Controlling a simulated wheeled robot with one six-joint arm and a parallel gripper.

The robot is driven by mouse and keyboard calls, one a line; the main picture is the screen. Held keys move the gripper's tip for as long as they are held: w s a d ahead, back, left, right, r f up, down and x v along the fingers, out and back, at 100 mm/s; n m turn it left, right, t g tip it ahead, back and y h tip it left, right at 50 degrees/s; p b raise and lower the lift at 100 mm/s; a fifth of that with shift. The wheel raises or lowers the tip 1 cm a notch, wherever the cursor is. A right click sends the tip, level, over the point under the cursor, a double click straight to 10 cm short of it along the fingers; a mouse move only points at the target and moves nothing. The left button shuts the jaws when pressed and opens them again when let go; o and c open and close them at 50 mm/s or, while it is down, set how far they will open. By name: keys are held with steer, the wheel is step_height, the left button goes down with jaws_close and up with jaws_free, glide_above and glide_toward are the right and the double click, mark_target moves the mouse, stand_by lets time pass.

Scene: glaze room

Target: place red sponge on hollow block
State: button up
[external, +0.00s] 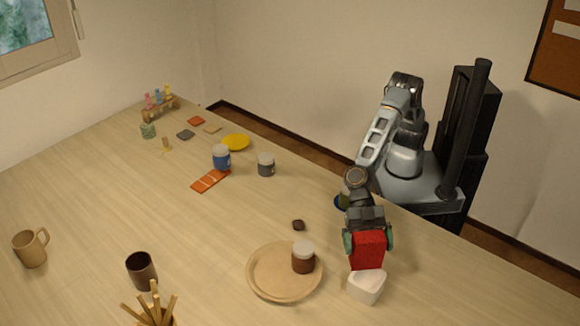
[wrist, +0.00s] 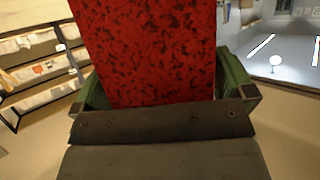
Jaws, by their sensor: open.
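The red sponge (external: 368,251) stands upright at the right of the table, its lower edge meeting the top of the white hollow block (external: 367,287) in the external view. It appears to rest on the block, though the exact contact is hard to see. My gripper (external: 368,240) is open around the upper part of the sponge, one green finger on each side. In the wrist view the speckled red sponge (wrist: 150,50) fills the middle between the fingers of my gripper (wrist: 165,92). The block is not visible there.
A round tan plate (external: 262,285) with a brown jar (external: 303,258) stands just left of the block. A small dark piece (external: 298,225) lies behind the plate. A dark cup (external: 141,270) and a mug (external: 31,248) are farther left.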

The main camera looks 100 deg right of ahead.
steer(key=shift+r+p, duration=0.3)
steer(key=shift+p, duration=0.05)
steer(key=b+v, duration=0.3)
steer(key=v, duration=0.9)
steer(key=shift+f+b, duration=0.25)
steer(key=shift+b, duration=0.1)
steer(key=s+d+f+m+t+h, duration=0.1)
steer(key=d+f+m+h, duration=0.2)
steer(key=d, duration=1.1)
steer(key=s+d+f+m+t+h, duration=0.1)
steer(key=d+m+h, duration=0.5)
steer(key=d, duration=0.9)
steer(key=s+d+f+m+t+h, duration=0.1)
steer(key=s+d+f+m+h, duration=0.2)
steer(key=d+m, duration=0.6)
steer(key=d+f+h, duration=0.1)
steer(key=d+f, duration=0.1)
steer(key=d, duration=0.3)
steer(key=shift+s+d+t, duration=0.25)
steer(key=shift+d+t, duration=0.05)
steer(key=shift+r, duration=0.2)
